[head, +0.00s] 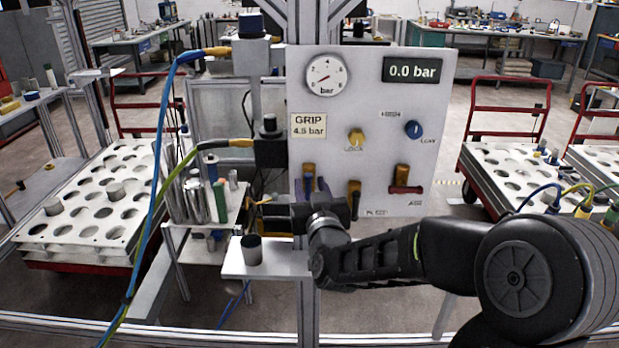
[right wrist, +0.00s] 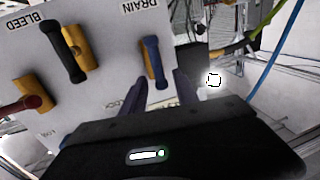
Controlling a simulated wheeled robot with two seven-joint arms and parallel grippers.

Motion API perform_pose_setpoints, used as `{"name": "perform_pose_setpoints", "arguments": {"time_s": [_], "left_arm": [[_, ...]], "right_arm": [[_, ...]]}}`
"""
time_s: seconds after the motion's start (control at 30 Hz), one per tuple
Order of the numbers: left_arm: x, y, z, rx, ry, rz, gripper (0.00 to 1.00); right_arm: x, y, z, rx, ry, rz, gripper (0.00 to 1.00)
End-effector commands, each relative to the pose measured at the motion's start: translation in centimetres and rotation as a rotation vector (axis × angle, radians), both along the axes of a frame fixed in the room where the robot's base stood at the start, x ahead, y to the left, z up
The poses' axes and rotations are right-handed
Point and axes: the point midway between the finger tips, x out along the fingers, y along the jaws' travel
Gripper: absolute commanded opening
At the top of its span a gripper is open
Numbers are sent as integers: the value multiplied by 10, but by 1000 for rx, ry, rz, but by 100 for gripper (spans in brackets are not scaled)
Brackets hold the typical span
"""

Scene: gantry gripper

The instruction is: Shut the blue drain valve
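The blue drain valve handle (right wrist: 154,62) is on a yellow body (right wrist: 147,60) beside the "DRAIN" label in the right wrist view. The handle runs roughly along its body. In the head view, the drain valve (head: 309,182) is at the panel's lower left, partly hidden by my right gripper (head: 310,190). My right gripper is open. In the right wrist view its fingers (right wrist: 162,88) lie on either side of the handle's near end, with gaps visible; I cannot tell whether they touch it. My left gripper is not in view.
The white panel (head: 370,100) also carries a dark-handled bleed valve (head: 354,195), a red-handled valve (head: 402,180), a yellow knob (head: 356,138) and a blue knob (head: 413,129). The display (head: 416,70) reads 0.0 bar. A small shelf (head: 285,262) holds a grey cylinder (head: 252,250) below left.

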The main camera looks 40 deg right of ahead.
Motion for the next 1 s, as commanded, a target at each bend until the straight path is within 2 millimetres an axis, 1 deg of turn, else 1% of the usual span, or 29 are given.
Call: {"name": "perform_pose_setpoints", "arguments": {"time_s": [0.03, 0.13, 0.43, 0.87, 1.0], "left_arm": [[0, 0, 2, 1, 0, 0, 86], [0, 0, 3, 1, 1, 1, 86], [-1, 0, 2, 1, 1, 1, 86], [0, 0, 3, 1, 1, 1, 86], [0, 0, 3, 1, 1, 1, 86]], "right_arm": [[4, -2, 0, 0, 1, 0, 36], [9, -4, 0, 1, 0, 0, 36], [11, -5, 0, 1, 0, 0, 35], [10, -5, 0, 1, 0, 0, 0], [10, -5, 0, 1, 0, 0, 0]]}}
